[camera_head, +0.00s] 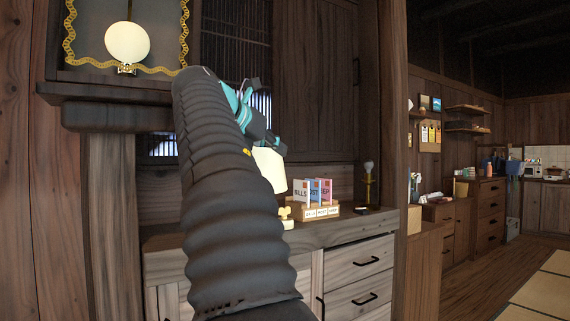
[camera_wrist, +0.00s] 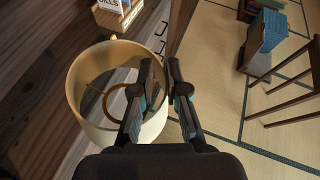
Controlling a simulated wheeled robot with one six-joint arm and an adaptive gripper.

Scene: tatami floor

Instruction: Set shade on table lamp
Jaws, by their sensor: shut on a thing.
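The cream lampshade (camera_head: 271,169) hangs from my gripper (camera_head: 268,143) in the head view, partly hidden behind my arm. In the wrist view my gripper (camera_wrist: 161,68) is shut on the right side of the rim of the shade (camera_wrist: 82,88), and I look into its open end. A ring with thin spokes (camera_wrist: 115,100) shows inside it.
A round white lamp (camera_head: 127,43) is in the alcove at upper left. Tatami floor (camera_wrist: 222,70) lies open beside the cabinet.

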